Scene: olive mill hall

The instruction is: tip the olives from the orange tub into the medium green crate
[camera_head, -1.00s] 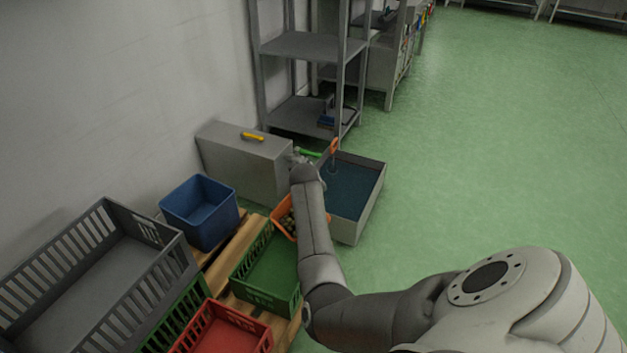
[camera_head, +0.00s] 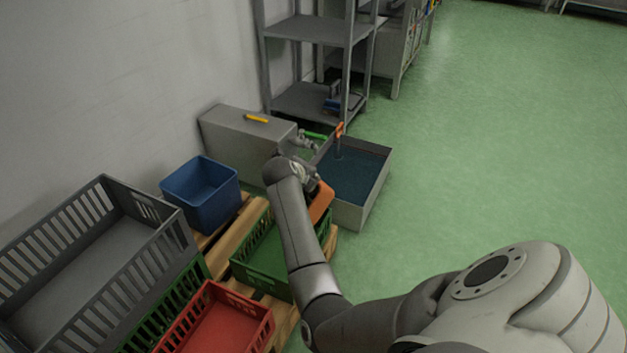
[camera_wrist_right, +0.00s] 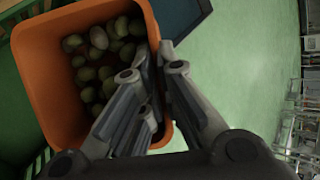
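The orange tub (camera_head: 321,203) hangs at my right gripper (camera_head: 309,176), tilted, its outer side showing in the head view. In the right wrist view my right gripper (camera_wrist_right: 158,62) is shut on the rim of the tub (camera_wrist_right: 48,75). Several green and brown olives (camera_wrist_right: 97,60) still lie inside it. The green crate (camera_head: 262,277) on the pallet is left of and below the tub; my forearm hides part of it. No olives show in its visible part. My left gripper is not in view.
A blue bin (camera_head: 203,198), a red crate (camera_head: 222,325) and a large grey crate (camera_head: 95,260) stand close by. A grey box (camera_head: 245,140) and a basin of dark liquid (camera_head: 352,175) lie behind. The green floor (camera_head: 500,150) at right is clear.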

